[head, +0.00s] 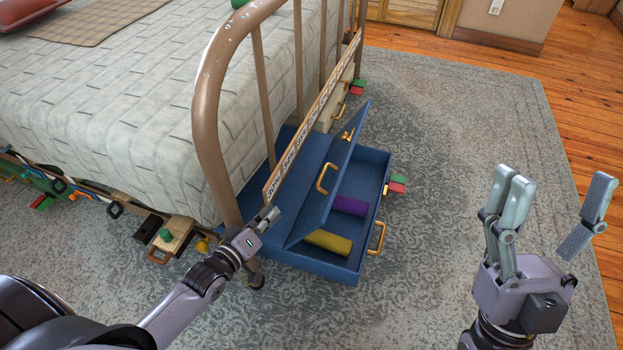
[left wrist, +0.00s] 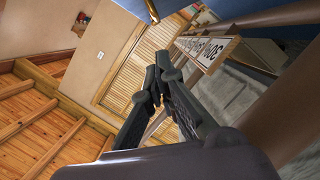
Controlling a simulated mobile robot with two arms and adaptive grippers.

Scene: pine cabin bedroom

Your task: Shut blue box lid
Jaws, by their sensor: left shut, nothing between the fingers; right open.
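The blue box (head: 325,264) sits on the rug at the foot of the bed, partly behind the bed frame. Its blue lid (head: 325,190) is partly open and tilted, with a brass handle on it. Inside the box I see a yellow roll (head: 328,242) and a purple roll (head: 349,205). My left gripper (head: 268,216) is shut and empty, beside the bed rail and just left of the lid in the head view. Its closed fingers also show in the left wrist view (left wrist: 158,85). My right gripper (head: 555,215) is open and empty, right of the box over the rug.
The metal bed frame (head: 208,110) rises by my left gripper, with a lettered strip (head: 312,112) along it. Small coloured blocks (head: 397,184) lie by the box's right side. More things lie under the bed.

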